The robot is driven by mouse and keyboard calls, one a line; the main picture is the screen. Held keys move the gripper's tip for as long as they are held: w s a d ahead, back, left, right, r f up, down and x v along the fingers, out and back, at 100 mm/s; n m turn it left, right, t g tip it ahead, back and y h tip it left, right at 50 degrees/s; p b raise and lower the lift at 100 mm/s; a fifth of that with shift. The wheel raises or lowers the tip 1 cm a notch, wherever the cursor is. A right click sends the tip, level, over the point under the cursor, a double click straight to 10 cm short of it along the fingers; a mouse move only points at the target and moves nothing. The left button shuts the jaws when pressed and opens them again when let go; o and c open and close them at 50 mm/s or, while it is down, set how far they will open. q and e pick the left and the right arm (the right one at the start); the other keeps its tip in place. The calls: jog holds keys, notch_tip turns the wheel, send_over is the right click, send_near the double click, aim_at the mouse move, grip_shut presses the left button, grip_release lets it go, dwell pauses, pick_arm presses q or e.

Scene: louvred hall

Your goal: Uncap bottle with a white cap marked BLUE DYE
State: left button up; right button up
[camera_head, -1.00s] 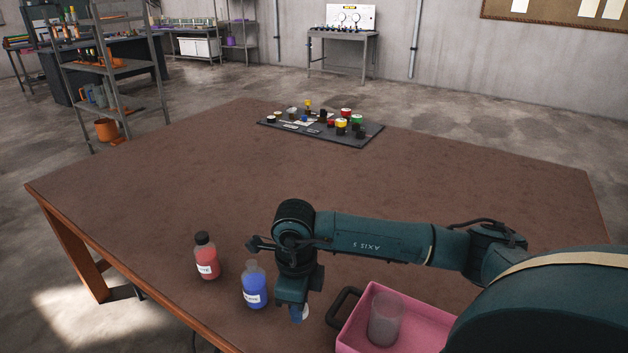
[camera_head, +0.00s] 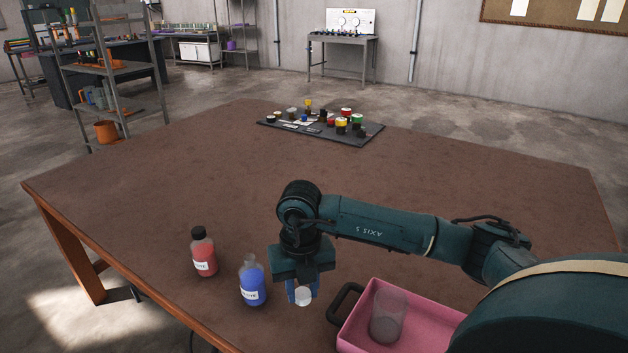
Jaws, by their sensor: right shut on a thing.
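The blue bottle (camera_head: 252,285) stands upright near the table's front edge, with a white label only partly readable. Its neck is bare, with no cap on it. My right gripper (camera_head: 301,297) is just right of the bottle, apart from it, pointing down. It is shut on a round white cap (camera_head: 303,297), held between its bluish fingertips. My left gripper is not in view.
A red bottle with a black cap (camera_head: 203,253) stands left of the blue bottle. A pink tray (camera_head: 425,315) with a dark handle and a clear beaker (camera_head: 388,316) is at the right. A dark board (camera_head: 320,129) with several coloured items lies at the back. The table middle is clear.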

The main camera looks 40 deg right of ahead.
notch_tip(320, 180, down, 5)
jog(key=b, duration=0.3)
jog(key=shift+f, duration=0.2)
jog(key=shift+f+b, duration=0.45)
jog(key=shift+f, duration=0.1)
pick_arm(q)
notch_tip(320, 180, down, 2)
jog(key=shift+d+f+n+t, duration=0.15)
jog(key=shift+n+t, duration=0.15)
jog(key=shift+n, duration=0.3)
pick_arm(e)
jog(key=shift+f, duration=0.15)
jog(key=o, duration=0.8)
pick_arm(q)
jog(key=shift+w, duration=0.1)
pick_arm(e)
jog(key=shift+o, duration=1.4)
